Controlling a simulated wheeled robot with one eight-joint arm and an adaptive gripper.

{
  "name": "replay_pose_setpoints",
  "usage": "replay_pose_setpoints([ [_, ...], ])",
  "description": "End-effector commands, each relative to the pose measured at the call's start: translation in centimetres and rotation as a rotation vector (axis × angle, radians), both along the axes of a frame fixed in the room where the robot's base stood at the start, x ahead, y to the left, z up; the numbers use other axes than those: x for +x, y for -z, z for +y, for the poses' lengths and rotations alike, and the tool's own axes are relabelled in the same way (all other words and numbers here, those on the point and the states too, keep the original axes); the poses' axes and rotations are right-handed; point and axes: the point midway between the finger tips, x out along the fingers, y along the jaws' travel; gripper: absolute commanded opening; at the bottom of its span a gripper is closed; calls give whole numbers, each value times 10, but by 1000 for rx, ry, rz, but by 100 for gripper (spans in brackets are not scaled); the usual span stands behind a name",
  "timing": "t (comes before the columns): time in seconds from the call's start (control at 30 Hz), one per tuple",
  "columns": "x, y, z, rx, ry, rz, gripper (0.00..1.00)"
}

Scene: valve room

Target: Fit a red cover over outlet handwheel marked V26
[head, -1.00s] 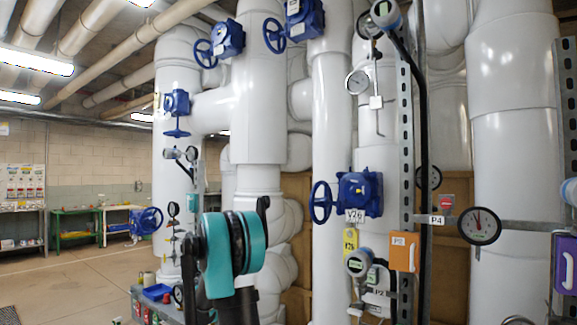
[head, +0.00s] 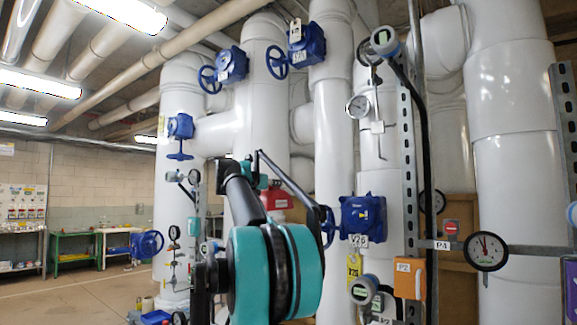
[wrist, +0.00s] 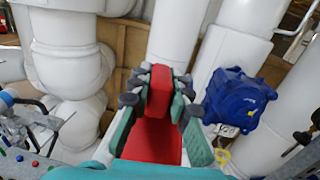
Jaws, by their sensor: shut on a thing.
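My gripper (wrist: 158,100) is shut on the red cover (wrist: 160,92), which sits between its fingers in the wrist view. In the head view the red cover (head: 276,198) shows behind my arm, left of the blue handwheel (head: 328,227). This handwheel is partly hidden by my arm. It belongs to the blue valve body (head: 363,217) with the tag V26 (head: 358,241) below it. In the wrist view the blue valve body (wrist: 238,97) stands right of my gripper; its handwheel is not clearly seen there. The cover appears apart from the valve.
A yellow tag (head: 354,266) and an orange box (head: 409,278) hang below and right of the valve. A pressure gauge (head: 486,250) stands further right. Thick white pipes (head: 333,130) stand close behind. Other blue valves (head: 231,63) sit higher up.

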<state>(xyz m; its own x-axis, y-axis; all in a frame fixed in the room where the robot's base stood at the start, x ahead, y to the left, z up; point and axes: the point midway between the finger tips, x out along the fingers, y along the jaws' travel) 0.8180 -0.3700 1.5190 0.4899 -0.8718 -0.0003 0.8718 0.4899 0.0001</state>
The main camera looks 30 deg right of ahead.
Motion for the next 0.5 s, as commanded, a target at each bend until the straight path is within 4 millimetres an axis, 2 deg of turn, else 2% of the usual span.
replay_pose_setpoints([
  [0.03,-18,-16,-3,0,26,0,0],
  [0.1,-40,-33,-7,0,58,0,0],
  [0.2,-63,-50,-10,0,92,0,0],
  [0.33,-80,-62,-11,0,115,0,0],
  [0.5,-82,-65,-17,0,122,0,0],
])
